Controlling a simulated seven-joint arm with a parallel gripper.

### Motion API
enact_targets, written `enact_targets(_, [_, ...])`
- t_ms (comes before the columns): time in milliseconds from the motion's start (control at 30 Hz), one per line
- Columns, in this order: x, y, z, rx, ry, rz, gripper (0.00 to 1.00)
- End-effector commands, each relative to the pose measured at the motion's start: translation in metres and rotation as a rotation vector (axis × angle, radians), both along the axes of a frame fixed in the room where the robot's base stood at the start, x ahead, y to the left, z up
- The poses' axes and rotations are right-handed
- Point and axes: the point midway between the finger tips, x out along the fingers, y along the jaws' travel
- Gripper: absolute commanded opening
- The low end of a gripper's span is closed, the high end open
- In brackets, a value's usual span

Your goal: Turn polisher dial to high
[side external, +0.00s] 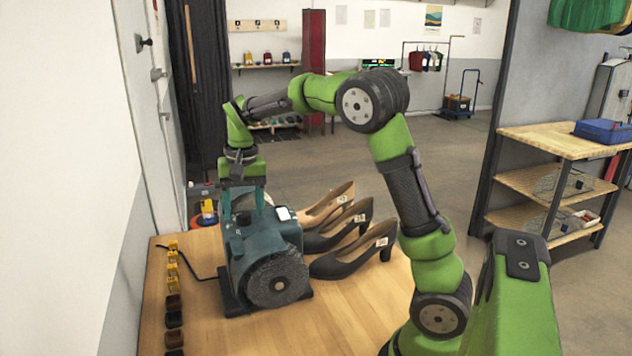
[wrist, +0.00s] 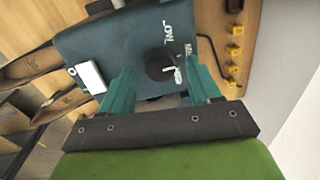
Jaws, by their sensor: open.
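The polisher (side external: 262,250) is a teal machine with a dark round brush, standing on the wooden table. Its black dial (wrist: 158,64) shows on the teal casing in the wrist view, with a small white mark or pointer at its right side. White "LOW" lettering (wrist: 165,31) is printed beside the dial; other markings are too small to read. My gripper (side external: 244,205) points down over the polisher's rear part. In the wrist view my gripper (wrist: 160,75) is open, one teal finger on each side of the dial. Contact with the dial cannot be told.
A white box or switch (wrist: 90,77) sits on the polisher near one finger. Several high-heeled shoes (side external: 352,255) stand close to its right. A row of yellow and dark blocks (side external: 173,290) lines the table's left edge, with a black cable nearby.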

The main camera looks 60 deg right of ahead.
Motion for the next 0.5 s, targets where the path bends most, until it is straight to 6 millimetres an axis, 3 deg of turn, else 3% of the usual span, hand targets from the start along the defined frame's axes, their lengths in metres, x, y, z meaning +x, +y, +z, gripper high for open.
enact_targets(367, [0.0002, 0.0004, -0.0076, 0.000, 0.000, 0.001, 0.62])
enact_targets(500, [0.0002, 0.0004, -0.0075, 0.000, 0.000, 0.001, 0.44])
